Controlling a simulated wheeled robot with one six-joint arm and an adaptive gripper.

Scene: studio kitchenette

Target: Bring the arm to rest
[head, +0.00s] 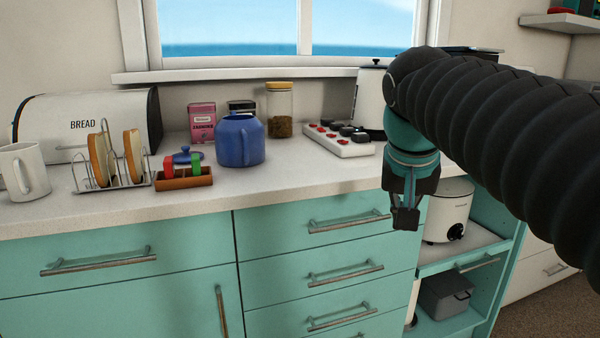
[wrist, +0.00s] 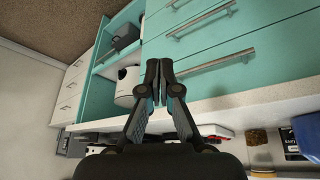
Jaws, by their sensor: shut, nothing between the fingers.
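My gripper (head: 406,218) hangs at the end of my dark ribbed arm, which comes in from the right in the head view. It points downward in front of the counter's front edge, near the right end of the teal drawers. Its fingers are shut with nothing between them. The wrist view also shows my gripper (wrist: 159,66), fingers together, with the drawer fronts and open shelves beyond. It appears apart from the counter and the drawers.
Drawer handles (head: 345,271) stick out below. A white cooker (head: 446,210) stands on an open shelf.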

